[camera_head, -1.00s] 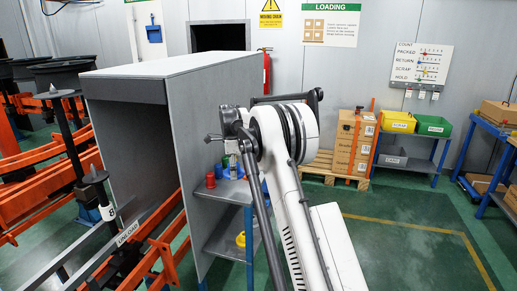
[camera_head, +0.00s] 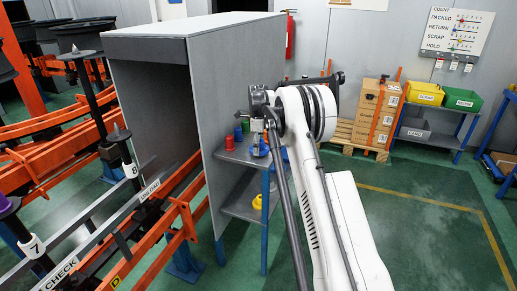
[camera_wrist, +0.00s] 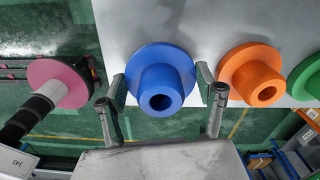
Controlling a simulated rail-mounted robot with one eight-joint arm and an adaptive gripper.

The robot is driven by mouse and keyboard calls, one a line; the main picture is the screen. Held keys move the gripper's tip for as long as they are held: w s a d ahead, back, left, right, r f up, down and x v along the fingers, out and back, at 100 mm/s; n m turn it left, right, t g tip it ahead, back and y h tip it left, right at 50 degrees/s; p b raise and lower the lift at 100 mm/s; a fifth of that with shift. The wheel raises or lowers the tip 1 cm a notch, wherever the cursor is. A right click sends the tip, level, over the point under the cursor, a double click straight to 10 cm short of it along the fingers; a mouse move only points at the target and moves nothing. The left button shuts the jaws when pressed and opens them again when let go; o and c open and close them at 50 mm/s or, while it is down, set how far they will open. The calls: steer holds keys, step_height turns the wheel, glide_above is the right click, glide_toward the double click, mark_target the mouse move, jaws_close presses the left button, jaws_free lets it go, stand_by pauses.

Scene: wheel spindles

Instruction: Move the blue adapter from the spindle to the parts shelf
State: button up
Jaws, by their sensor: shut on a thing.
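The blue adapter (camera_wrist: 160,80), a flanged piece with a round bore, sits between the two fingers of my gripper (camera_wrist: 163,103) in the wrist view. The fingers press on opposite sides of its flange. In the wrist view it overlaps the edge of the grey parts shelf (camera_wrist: 215,25). I cannot tell whether it touches the shelf. In the head view the blue adapter (camera_head: 260,149) shows small below my gripper (camera_head: 263,131), by the front part of the shelf top (camera_head: 243,155). My arm partly hides that area.
An orange adapter (camera_wrist: 252,76) and a green adapter (camera_wrist: 308,77) stand to the right of the blue one. A pink flange (camera_wrist: 58,82) is at left. In the head view a grey enclosure (camera_head: 235,80) borders the shelf; a yellow piece (camera_head: 257,202) is on the lower level.

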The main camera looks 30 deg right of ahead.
steer(key=shift+f, duration=0.65)
steer(key=shift+f, duration=0.1)
steer(key=o, duration=1.2)
steer(key=shift+o, duration=0.2)
